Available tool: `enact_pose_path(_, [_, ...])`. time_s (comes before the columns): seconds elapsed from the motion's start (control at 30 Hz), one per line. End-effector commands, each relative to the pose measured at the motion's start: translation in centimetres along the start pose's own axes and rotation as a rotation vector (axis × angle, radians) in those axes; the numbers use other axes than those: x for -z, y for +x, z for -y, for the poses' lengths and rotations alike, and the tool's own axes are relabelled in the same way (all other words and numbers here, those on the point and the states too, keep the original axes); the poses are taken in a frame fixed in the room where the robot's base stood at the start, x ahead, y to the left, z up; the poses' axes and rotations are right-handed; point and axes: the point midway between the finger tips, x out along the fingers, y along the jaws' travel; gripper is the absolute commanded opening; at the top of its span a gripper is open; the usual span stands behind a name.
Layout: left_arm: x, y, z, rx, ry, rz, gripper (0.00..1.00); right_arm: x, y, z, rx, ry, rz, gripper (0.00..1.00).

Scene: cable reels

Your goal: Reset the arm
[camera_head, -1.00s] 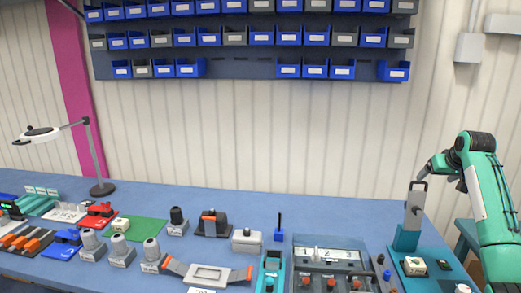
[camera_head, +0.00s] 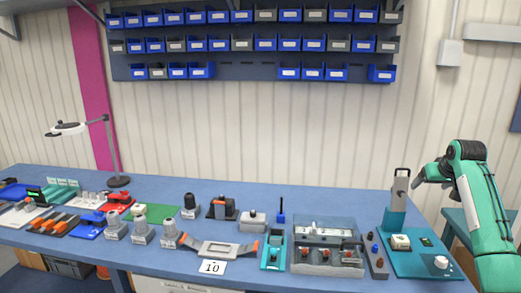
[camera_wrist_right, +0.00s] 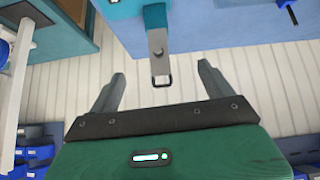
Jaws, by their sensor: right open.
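My right arm comes in from the right in the head view. Its gripper (camera_head: 418,184) is at the arm's end, just right of a grey upright lever (camera_head: 401,186). The lever stands on a teal base (camera_head: 394,218) on a teal board (camera_head: 425,262). In the right wrist view my right gripper (camera_wrist_right: 160,70) has its two fingers apart, with nothing held. The lever (camera_wrist_right: 157,48), with its loop-shaped end, shows between and beyond the fingers; I cannot tell how large the gap is. My left gripper is not in view.
A blue workbench (camera_head: 330,199) carries several devices, including a grey block with red knobs (camera_head: 325,260) and a white "10" card (camera_head: 211,267). A lamp (camera_head: 112,150) stands at the left. Blue bins (camera_head: 265,45) hang on the back wall. A teal stool (camera_head: 470,228) stands right of the bench.

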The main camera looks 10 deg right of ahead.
Motion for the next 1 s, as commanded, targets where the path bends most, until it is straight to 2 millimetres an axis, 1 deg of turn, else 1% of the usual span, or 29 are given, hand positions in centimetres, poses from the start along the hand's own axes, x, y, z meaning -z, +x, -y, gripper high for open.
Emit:
enact_pose_path(0.03, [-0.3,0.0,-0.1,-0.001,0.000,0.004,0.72,-0.8,0.7,0.6,-0.003,-0.012,0.010,0.83])
enact_pose_path(0.1, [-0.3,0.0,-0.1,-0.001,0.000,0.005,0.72,-1.6,1.4,1.4,-0.007,-0.028,0.017,0.83])
enact_pose_path(0.27, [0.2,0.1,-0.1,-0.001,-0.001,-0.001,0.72,-4.2,3.2,3.5,-0.014,-0.070,0.039,0.83])
enact_pose_path(0.37, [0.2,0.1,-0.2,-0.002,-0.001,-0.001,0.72,-6.2,4.4,5.0,-0.019,-0.101,0.055,0.83])
enact_pose_path(0.47, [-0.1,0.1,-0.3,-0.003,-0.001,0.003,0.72,-9.1,5.9,7.1,-0.021,-0.141,0.076,0.83])
enact_pose_path(0.57, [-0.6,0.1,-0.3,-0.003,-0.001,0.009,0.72,-13.2,7.6,9.7,-0.020,-0.190,0.103,0.83])
enact_pose_path(0.6, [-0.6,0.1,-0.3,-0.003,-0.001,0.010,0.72,-15.1,8.3,10.8,-0.019,-0.212,0.114,0.83])
enact_pose_path(0.67, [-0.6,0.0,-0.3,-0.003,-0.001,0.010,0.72,-17.9,9.0,12.5,-0.015,-0.242,0.129,0.83])
enact_pose_path(0.7, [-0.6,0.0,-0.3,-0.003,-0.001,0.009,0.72,-19.9,9.4,13.6,-0.011,-0.261,0.139,0.83])
enact_pose_path(0.73, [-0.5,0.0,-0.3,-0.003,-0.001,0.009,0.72,-21.4,9.6,14.3,-0.009,-0.274,0.146,0.83])
enact_pose_path(0.77, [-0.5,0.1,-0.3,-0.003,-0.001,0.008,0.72,-22.8,9.8,15.1,-0.005,-0.287,0.154,0.83])
enact_pose_path(0.8, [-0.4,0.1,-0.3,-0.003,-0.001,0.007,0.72,-24.9,10.0,16.1,0.001,-0.303,0.163,0.83])
enact_pose_path(0.87, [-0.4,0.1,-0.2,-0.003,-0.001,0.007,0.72,-27.8,10.1,17.4,0.010,-0.325,0.177,0.83])
enact_pose_path(0.9, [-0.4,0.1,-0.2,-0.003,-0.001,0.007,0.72,-29.8,10.0,18.4,0.018,-0.338,0.185,0.83])
enact_pose_path(0.97, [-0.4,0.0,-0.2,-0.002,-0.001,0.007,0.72,-32.7,9.8,19.6,0.028,-0.356,0.197,0.83])
enact_pose_path(1.0, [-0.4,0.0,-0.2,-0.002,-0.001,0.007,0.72,-34.7,9.5,20.4,0.037,-0.366,0.205,0.83])
